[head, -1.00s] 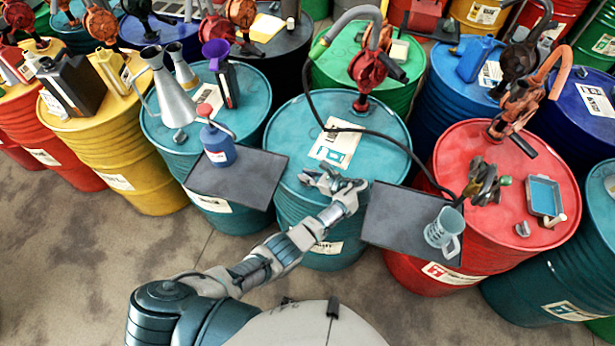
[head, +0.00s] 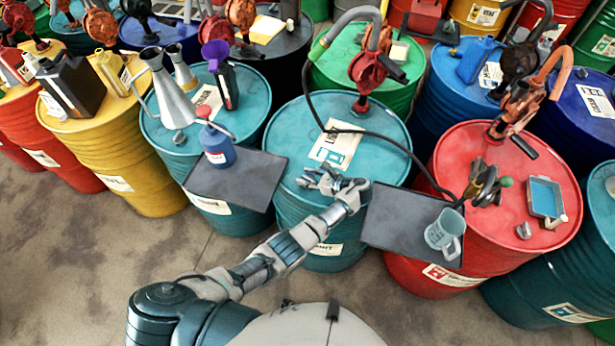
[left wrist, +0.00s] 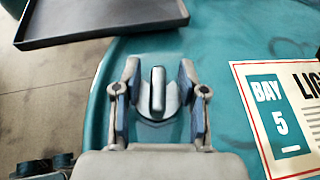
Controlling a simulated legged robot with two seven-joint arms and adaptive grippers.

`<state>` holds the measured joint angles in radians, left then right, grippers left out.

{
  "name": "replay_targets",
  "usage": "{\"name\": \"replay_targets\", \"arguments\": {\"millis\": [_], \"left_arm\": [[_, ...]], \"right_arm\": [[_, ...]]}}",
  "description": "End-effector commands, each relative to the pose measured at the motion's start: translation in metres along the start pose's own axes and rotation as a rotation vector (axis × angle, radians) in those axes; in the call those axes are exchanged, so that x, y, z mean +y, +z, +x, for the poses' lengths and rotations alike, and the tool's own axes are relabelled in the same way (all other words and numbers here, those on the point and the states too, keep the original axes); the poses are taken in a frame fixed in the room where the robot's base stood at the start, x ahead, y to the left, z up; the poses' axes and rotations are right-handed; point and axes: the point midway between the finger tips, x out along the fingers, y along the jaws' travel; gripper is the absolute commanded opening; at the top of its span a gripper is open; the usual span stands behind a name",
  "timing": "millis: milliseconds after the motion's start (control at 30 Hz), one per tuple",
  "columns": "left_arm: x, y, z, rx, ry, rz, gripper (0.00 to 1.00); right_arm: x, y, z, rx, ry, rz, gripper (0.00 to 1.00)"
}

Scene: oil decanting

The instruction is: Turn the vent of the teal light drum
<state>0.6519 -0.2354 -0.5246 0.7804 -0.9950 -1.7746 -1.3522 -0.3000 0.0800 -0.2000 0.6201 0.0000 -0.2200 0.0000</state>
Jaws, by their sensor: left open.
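The teal light drum (head: 390,155) stands in the middle of the head view, with a paper label on its top. In the left wrist view the label (left wrist: 281,140) reads "BAY 5" and "LIG", cut off by the frame edge. The vent (left wrist: 157,90) is a small grey fitting with an upright flat handle, near the drum's rim. My left gripper (left wrist: 160,72) is open, with one finger on each side of the vent and a gap on both sides. In the head view my left gripper (head: 332,180) is over the drum's near edge and hides the vent.
Black trays flank the drum on the left (head: 237,182) and right (head: 385,222). A blue oil can (head: 217,152) stands on the left tray, a clear jug (head: 442,232) on the right one. A black hose (head: 385,137) crosses over the drum's top.

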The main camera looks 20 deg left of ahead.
Motion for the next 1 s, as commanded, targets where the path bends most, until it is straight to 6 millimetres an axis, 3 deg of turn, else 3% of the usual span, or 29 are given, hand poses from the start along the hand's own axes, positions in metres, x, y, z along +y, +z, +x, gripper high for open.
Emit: {"name": "replay_targets", "arguments": {"millis": [233, 600, 800, 1000], "left_arm": [[-0.001, 0.0, -0.018, 0.0, -0.001, 0.0, 0.42], [-0.002, -0.002, -0.1, 0.001, -0.002, 0.002, 0.42], [-0.002, -0.001, -0.117, -0.002, 0.0, 0.001, 0.42], [-0.002, -0.002, -0.119, 0.0, 0.001, 0.0, 0.42]], "right_arm": [[0.002, 0.001, 0.0, 0.001, 0.003, -0.001, 0.0], [0.0, 0.001, 0.0, 0.001, 0.001, 0.0, 0.0], [0.0, 0.0, 0.0, 0.0, 0.001, 0.0, 0.0], [-0.001, 0.0, 0.0, 0.0, 0.002, 0.001, 0.0]]}}
